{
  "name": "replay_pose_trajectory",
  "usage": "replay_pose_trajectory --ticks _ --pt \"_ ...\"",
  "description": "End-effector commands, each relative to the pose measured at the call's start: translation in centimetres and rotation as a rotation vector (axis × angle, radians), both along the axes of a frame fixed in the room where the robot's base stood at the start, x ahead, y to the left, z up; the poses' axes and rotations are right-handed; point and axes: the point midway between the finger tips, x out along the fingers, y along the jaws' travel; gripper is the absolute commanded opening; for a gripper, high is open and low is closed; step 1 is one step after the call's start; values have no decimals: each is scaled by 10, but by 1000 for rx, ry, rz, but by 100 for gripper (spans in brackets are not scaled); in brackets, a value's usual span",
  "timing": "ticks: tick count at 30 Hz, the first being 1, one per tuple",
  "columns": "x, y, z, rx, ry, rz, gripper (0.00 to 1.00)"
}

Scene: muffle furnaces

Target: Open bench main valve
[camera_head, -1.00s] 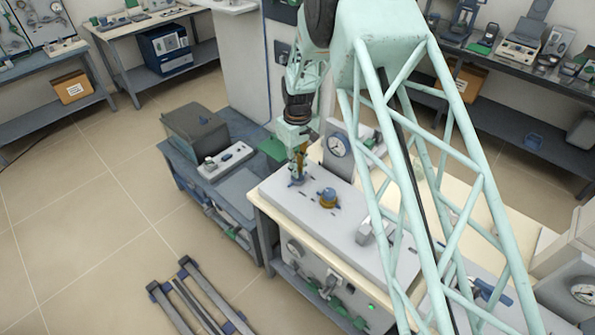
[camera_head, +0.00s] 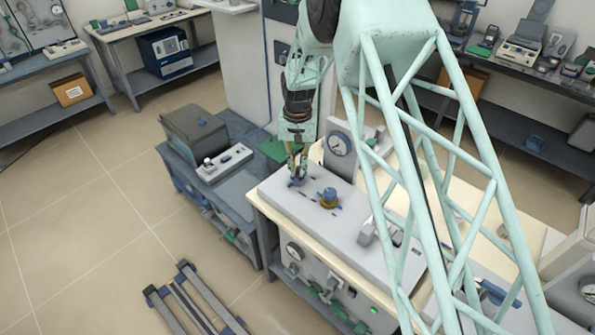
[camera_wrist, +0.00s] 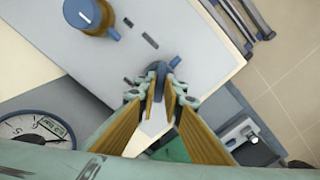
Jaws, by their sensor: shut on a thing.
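My gripper (camera_head: 298,176) points down at the far-left end of the grey bench panel (camera_head: 345,228). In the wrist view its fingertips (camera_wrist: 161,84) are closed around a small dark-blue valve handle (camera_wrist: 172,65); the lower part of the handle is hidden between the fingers. In the head view the handle (camera_head: 296,184) shows only as a bit of blue below the fingers. A brass knob with a blue top (camera_head: 328,199) stands beside it on the same panel, apart from my gripper; it also shows in the wrist view (camera_wrist: 92,15).
A round pressure gauge (camera_head: 340,143) stands upright behind the panel. A grey metal block (camera_head: 367,232) sits farther right on the panel. A blue side bench (camera_head: 235,187) with a dark box (camera_head: 195,134) is at the left. The floor (camera_head: 90,235) at the left is mostly clear.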

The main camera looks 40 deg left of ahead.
Motion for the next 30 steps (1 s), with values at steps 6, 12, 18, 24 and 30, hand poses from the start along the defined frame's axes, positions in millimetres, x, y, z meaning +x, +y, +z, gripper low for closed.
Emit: replay_pose_trajectory --ticks 6,12,18,24,30 --pt "0 0 -1 0 0 -170 0" --pt "0 0 -1 0 0 -328 0" --pt "0 0 0 0 0 -472 0" --pt "0 0 0 0 0 -574 0" --pt "0 0 0 0 0 -629 0"
